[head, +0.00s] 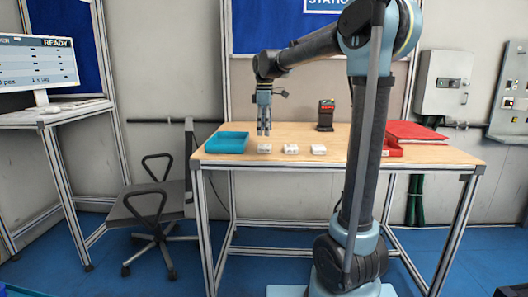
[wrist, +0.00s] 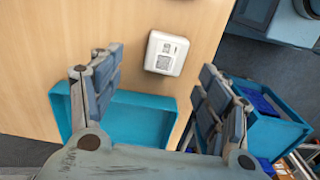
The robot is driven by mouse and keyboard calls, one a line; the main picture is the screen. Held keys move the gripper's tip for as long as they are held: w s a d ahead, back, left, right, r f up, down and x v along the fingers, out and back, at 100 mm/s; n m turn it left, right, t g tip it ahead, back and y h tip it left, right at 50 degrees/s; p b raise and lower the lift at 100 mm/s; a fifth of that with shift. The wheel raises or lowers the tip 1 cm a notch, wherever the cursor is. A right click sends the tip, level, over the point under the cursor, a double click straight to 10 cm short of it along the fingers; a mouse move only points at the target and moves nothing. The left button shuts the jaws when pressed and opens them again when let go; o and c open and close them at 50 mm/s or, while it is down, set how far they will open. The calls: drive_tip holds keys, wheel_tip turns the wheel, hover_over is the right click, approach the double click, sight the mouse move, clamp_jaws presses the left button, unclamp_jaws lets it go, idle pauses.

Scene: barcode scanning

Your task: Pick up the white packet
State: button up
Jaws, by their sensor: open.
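Three small white packets lie in a row near the table's front edge in the head view: a left one (head: 264,148), a middle one (head: 290,149) and a right one (head: 318,150). My gripper (head: 264,131) points down just above the left packet, with its fingers apart and empty. The other two packets do not show there.
A shallow blue tray (head: 227,143) stands left of the packets. A black device (head: 326,114) stands behind them. A red box (head: 416,131) is at the table's right. In the wrist view, a blue crate (wrist: 285,137) stands off the table.

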sight(264, 145)
drive_tip(key=shift+s+f, duration=0.2)
drive_tip(key=shift+f, duration=1.5)
drive_tip(key=shift+s+f, duration=0.15)
drive_tip(key=shift+f, duration=1.5)
drive_tip(key=c, duration=1.2)
